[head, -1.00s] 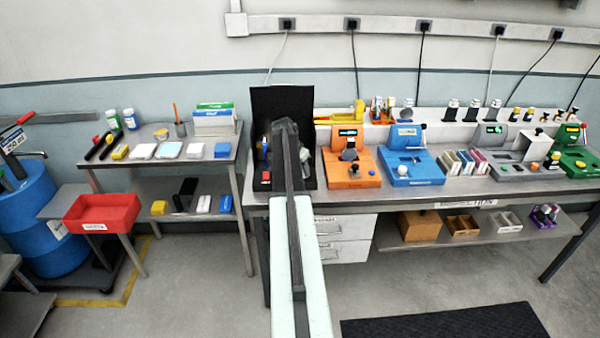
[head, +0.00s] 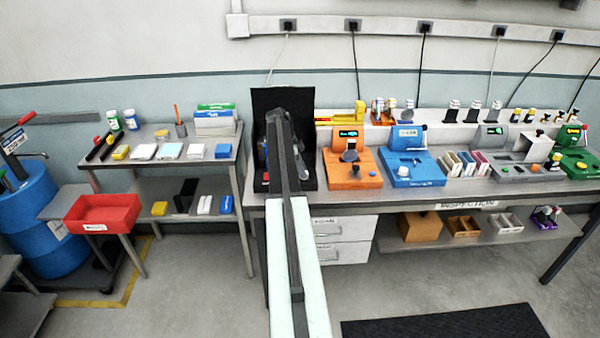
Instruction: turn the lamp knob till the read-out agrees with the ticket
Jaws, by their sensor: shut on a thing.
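My dark arm reaches forward over the black open-fronted box (head: 262,101) at the left end of the bench and covers most of its inside. My gripper is hidden behind the arm, so its fingers and what they hold do not show. No lamp knob can be made out in the box; small coloured parts show at its left side. An orange module (head: 365,181) with a dark round knob (head: 349,156) and a small lit read-out (head: 348,133) stands just right of the box. The read-out's figures are too small to read. I cannot make out a ticket.
A blue module (head: 425,180), a grey module (head: 500,172) with a green read-out, and a green module (head: 580,164) stand further right. A side table (head: 205,164) with stationery and a red bin (head: 105,212) are at left. Drawers (head: 345,252) hang under the bench.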

